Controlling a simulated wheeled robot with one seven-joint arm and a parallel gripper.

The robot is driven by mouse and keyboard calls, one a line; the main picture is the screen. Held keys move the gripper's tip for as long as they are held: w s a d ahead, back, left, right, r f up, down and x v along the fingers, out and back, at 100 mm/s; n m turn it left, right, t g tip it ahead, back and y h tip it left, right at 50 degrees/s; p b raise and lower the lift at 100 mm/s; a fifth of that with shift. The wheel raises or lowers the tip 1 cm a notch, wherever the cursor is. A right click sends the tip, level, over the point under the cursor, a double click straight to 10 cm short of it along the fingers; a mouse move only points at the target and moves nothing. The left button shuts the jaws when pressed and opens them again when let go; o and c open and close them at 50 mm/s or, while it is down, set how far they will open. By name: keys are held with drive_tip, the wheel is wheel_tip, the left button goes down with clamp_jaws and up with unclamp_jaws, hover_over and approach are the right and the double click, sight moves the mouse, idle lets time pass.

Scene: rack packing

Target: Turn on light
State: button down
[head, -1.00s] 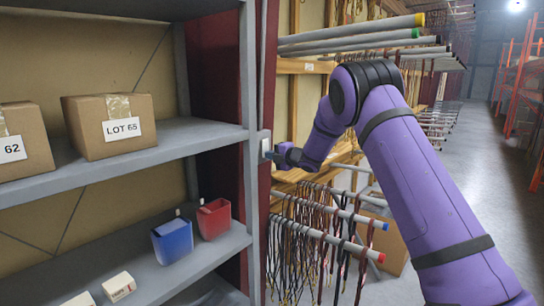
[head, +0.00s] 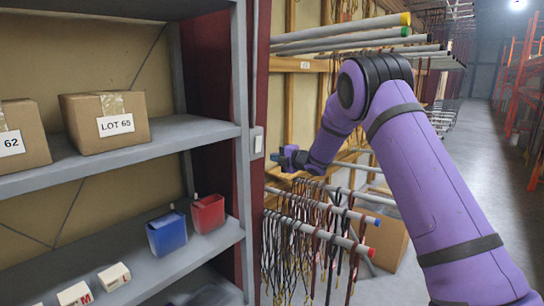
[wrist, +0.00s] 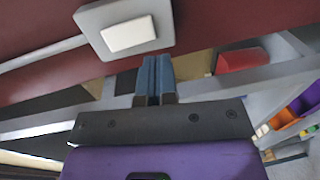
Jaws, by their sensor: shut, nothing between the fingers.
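The light switch (head: 257,141) is a pale plate on the dark red post beside the grey shelf. In the wrist view its white rocker (wrist: 129,34) sits in a grey plate (wrist: 95,18) on a dark red surface. My gripper (head: 277,157) is to the right of and slightly below the switch, with a small gap between them in the head view. In the wrist view my gripper's blue fingers (wrist: 154,62) are together and empty, just below the plate's lower right. Whether the rocker is pressed in, I cannot tell.
The grey shelf (head: 190,140) holds a LOT 65 box (head: 80,128), a blue bin (head: 167,236) and a red bin (head: 208,214). Grey rails (head: 345,37) stick out above my forearm, and rods with hanging cords (head: 315,235) are below. A ceiling lamp (head: 516,5) glows far right.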

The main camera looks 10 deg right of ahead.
drive_tip(key=f+v, duration=0.1)
drive_tip(key=v, duration=0.6)
drive_tip(key=shift+d+f, duration=0.2)
drive_tip(key=shift+f, duration=0.2)
drive_tip(key=shift+s, duration=0.15)
